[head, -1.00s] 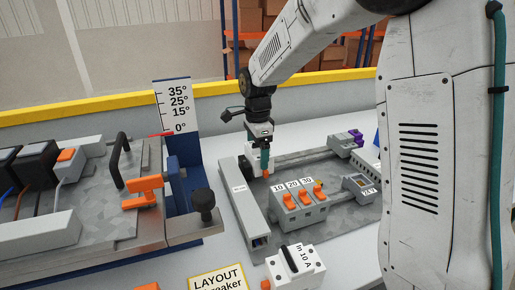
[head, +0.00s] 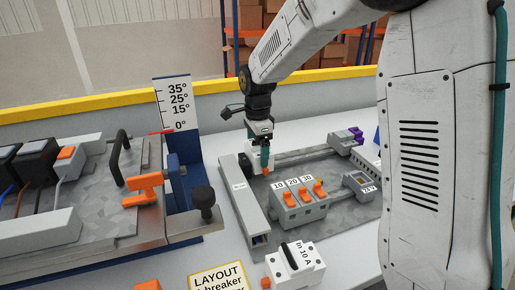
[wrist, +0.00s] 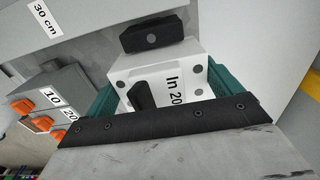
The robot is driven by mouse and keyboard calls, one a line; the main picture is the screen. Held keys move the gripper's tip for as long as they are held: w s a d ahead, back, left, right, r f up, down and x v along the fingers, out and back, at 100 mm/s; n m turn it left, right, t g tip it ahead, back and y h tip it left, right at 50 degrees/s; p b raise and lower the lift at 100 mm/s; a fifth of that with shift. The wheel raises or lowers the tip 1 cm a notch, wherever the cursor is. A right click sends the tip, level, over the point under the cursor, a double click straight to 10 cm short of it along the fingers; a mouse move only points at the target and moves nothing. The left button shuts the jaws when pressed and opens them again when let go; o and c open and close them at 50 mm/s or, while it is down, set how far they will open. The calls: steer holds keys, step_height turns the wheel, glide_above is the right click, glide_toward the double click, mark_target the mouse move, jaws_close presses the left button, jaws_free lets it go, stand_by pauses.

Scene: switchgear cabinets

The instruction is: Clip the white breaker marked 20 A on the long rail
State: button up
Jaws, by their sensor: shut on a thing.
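My gripper (head: 265,160) points down and is shut on a white breaker (head: 254,164) at the back left of the grey mounting plate. In the wrist view the breaker (wrist: 148,72) shows the print "In 20" and a black lever, between my green fingertips. The long rail (head: 305,153) runs along the back of the plate, from near the breaker to the purple terminals. The breaker is at the rail's left end, but its underside is hidden, so I cannot tell whether it is seated.
A grey duct (head: 247,205) stands close left of the breaker. A grey block with orange switches (head: 300,202) labelled 10, 20 and 30 is in front. A black-topped block (wrist: 157,32) lies beyond the breaker. Another white breaker marked 10 A (head: 296,262) lies at the front.

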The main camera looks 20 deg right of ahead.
steer(key=shift+f, duration=1.2)
stand_by(0.3)
steer(key=o, duration=0.9)
step_height(320, 180, up, 8)
steer(key=shift+f, duration=0.1)
